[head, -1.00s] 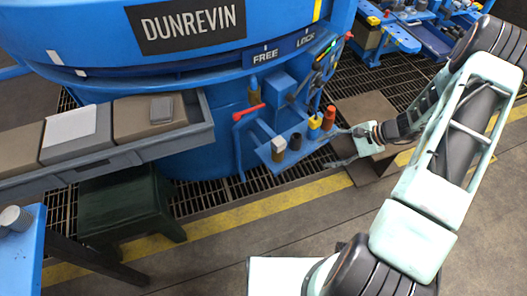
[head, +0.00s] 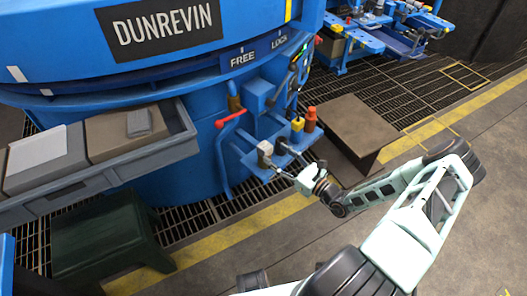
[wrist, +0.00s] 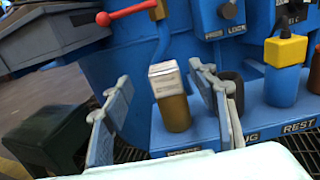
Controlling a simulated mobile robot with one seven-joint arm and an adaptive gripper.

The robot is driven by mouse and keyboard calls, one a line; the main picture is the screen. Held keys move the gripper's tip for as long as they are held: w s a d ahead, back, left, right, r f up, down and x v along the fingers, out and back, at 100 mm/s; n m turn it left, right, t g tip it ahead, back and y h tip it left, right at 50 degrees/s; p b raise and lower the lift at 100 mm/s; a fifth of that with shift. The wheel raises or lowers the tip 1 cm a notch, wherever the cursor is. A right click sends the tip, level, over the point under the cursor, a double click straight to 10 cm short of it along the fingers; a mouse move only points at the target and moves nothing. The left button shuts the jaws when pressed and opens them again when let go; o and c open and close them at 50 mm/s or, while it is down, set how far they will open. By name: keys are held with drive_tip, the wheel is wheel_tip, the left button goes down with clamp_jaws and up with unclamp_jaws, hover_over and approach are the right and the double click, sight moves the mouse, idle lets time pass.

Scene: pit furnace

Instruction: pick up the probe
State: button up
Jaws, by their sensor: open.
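The probe (wrist: 174,100) is a brass-coloured cylinder with a pale silver block on top. It stands upright on a blue shelf (wrist: 190,137), behind a partly hidden label that seems to read PROBE. It also shows in the head view (head: 264,151) at the shelf's left end. My gripper (wrist: 160,80) is open, with one finger to the left and one to the right of the probe in the wrist view. The right finger looks close to the probe; I cannot tell whether it touches. In the head view my gripper (head: 275,162) is at the shelf's front.
A dark plug (wrist: 233,88) stands just right of the right finger. A yellow-topped blue cylinder (wrist: 284,70) and an orange piece (head: 310,120) stand farther right. A red-handled lever (head: 232,120) rises to the left. A grey tray (head: 150,155) and dark green stool (head: 105,235) are left.

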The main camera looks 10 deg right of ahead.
sight(269, 149)
drive_tip(key=x, duration=0.2)
drive_tip(key=b+x, duration=0.1)
drive_tip(key=x, duration=0.3)
drive_tip(key=shift+w+f+b, duration=0.15)
drive_tip(key=shift+f+b, duration=0.15)
drive_tip(key=shift+f, duration=0.1)
drive_tip(key=shift+w+a, duration=0.15)
drive_tip(key=shift+w, duration=0.25)
drive_tip(key=shift+r, duration=0.1)
drive_tip(key=shift+c, duration=0.6)
drive_tip(key=c, duration=1.3)
